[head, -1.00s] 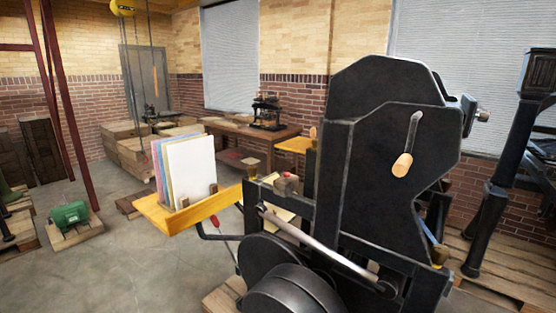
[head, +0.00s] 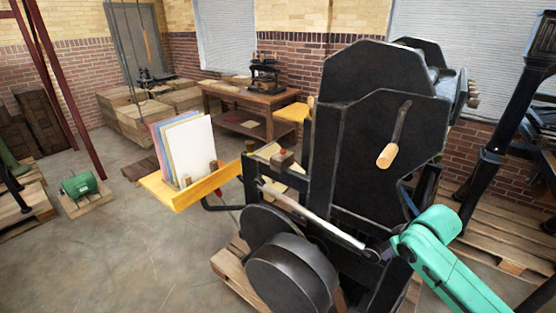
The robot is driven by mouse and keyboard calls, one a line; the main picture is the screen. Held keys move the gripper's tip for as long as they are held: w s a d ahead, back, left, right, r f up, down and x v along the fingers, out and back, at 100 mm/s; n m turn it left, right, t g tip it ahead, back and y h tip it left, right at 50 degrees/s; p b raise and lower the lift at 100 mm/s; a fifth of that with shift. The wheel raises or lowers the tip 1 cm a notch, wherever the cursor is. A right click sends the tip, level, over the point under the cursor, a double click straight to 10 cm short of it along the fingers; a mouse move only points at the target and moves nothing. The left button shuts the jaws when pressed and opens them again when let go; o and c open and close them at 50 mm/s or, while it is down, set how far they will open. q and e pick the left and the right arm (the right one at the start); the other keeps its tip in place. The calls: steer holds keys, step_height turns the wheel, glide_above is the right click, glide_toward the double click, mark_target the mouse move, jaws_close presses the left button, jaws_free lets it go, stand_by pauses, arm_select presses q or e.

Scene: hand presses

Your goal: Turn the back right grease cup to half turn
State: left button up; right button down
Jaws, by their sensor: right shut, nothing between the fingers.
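The black hand press (head: 375,130) fills the middle and right of the head view. I cannot tell any grease cup as the back right one; the press's lower right side is partly hidden behind my green right arm. My right gripper (head: 385,253) is at the end of that arm, low by the press's right side near the end of the steel rod. It is small and dark against the press, shut and empty. My left gripper is not in view.
A wooden handle (head: 387,155) hangs on the press's side. A round black drum (head: 291,272) stands out at the front. Another machine (head: 496,140) on pallets is at the right. Clear floor (head: 130,235) lies to the left.

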steer(key=w+d+r+m+h, duration=0.1)
steer(key=w+d+r+m, duration=0.25)
steer(key=d+r, duration=0.8)
step_height(320, 180, down, 7)
steer(key=t+b, duration=0.1)
steer(key=b, duration=0.5)
steer(key=shift+s+d+f, duration=0.2)
steer(key=shift+s+d, duration=0.05)
steer(key=shift+d, duration=0.15)
steer(key=shift+w+p, duration=0.3)
steer(key=shift+r+p, duration=0.2)
steer(key=shift+p, duration=0.25)
steer(key=shift+w+a+p, duration=0.1)
steer(key=shift+a+p, duration=0.3)
steer(key=shift+p, duration=3.35)
